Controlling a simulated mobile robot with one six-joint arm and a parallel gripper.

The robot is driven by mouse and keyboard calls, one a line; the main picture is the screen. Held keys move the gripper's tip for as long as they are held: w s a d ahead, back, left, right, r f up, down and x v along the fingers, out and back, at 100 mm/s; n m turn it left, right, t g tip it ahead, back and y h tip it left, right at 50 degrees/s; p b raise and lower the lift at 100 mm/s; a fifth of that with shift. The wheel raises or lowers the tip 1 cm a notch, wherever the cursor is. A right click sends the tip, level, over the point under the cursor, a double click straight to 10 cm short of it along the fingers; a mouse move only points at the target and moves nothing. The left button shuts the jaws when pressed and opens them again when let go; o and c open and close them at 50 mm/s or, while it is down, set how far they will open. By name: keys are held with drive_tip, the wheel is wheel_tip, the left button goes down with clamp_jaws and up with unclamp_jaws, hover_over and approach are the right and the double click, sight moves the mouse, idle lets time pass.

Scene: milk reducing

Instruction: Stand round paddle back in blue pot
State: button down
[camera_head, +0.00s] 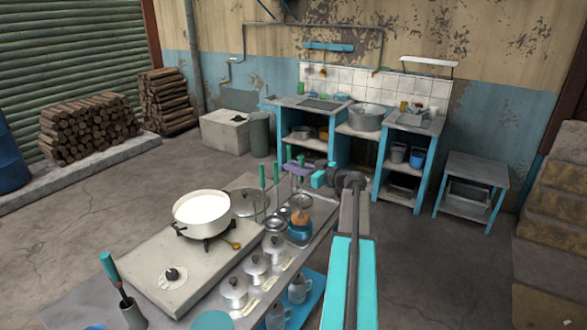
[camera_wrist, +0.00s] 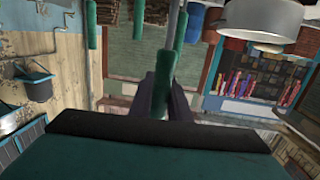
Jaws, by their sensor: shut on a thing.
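My gripper (camera_head: 298,170) is shut on an upright green handle (camera_wrist: 162,85), seen between the dark fingers in the wrist view. This appears to be the round paddle's handle; its lower end cannot be clearly made out. In the head view my gripper is above the right part of the work table, over a small blue pot (camera_head: 300,236). A round brownish shape shows at the pot's top, but I cannot tell whether it belongs to the held tool. Whether the tool is inside the pot or above it is also unclear.
Other green-handled tools (camera_head: 262,177) stand close left of my gripper. A white-filled pan (camera_head: 202,212) sits on the stove, with lidded metal pots (camera_head: 255,268) beside it. Another green-handled tool (camera_head: 110,268) stands at the near left. Open floor (camera_head: 420,255) lies to the right.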

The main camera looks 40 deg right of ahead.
drive_tip(key=shift+f, duration=2.4)
drive_tip(key=c, duration=1.6)
unclamp_jaws()
drive_tip(key=shift+f, duration=0.1)
drive_tip(key=shift+s, duration=0.1)
drive_tip(key=s+b, duration=0.1)
drive_tip(key=s, duration=0.3)
drive_tip(key=s+d+b, duration=0.1)
drive_tip(key=s, duration=0.4)
drive_tip(key=s+d+r+b, duration=0.1)
drive_tip(key=s, duration=0.3)
drive_tip(key=shift+s+d+r, duration=0.1)
drive_tip(key=shift+s, duration=0.15)
drive_tip(key=s+p, duration=0.1)
drive_tip(key=s, duration=0.2)
drive_tip(key=s+d+p, duration=0.1)
drive_tip(key=s, duration=0.2)
drive_tip(key=s+p, duration=0.2)
drive_tip(key=shift+s+d+r, duration=0.15)
drive_tip(key=shift+s+r, duration=0.2)
drive_tip(key=shift+s, duration=0.05)
